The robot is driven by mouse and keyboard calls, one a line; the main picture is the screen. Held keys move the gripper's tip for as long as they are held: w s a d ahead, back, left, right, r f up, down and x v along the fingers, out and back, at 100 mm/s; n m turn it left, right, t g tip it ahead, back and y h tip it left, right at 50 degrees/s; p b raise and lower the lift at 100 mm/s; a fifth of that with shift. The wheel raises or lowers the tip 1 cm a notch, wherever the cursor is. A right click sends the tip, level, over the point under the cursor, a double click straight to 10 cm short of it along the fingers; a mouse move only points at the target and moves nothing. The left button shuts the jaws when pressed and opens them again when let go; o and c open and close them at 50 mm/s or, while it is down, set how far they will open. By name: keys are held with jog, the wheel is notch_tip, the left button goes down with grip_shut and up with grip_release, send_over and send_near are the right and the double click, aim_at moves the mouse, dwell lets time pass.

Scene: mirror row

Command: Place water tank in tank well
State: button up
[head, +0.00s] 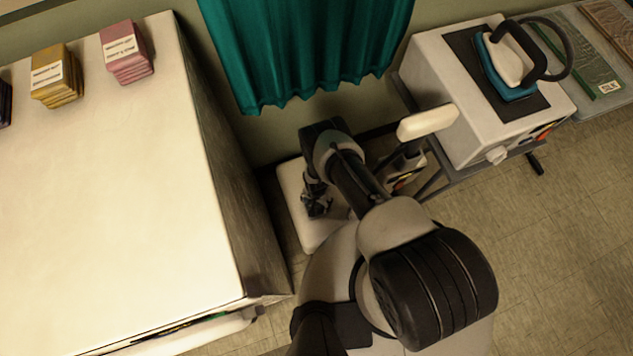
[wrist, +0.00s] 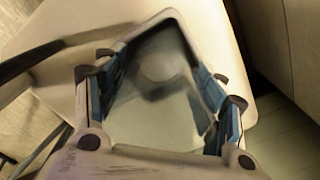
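In the wrist view, a translucent grey-green container with a pointed outline, which looks like the water tank (wrist: 160,110), lies between the fingers of my gripper (wrist: 162,75). The blue finger pads press on its two sides. In the head view, my gripper (head: 318,205) points down above a white seat-like surface (head: 297,222), beside the large white table; the tank cannot be made out there. A white steam station box (head: 450,120) stands on a dark stand at the right, with a teal-and-white iron (head: 507,62) on its black mat. I cannot make out the tank well.
The white table (head: 110,220) fills the left, with yellow (head: 56,78) and pink (head: 127,52) stacks at its back. A green curtain (head: 305,45) hangs behind. A cream padded piece (head: 428,122) sticks out beside the station. Open floor lies at the lower right.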

jog(key=shift+o, duration=1.2)
notch_tip(320, 180, up, 12)
jog(key=p, duration=0.5)
jog(key=shift+r, duration=0.2)
jog(key=shift+s, duration=0.1)
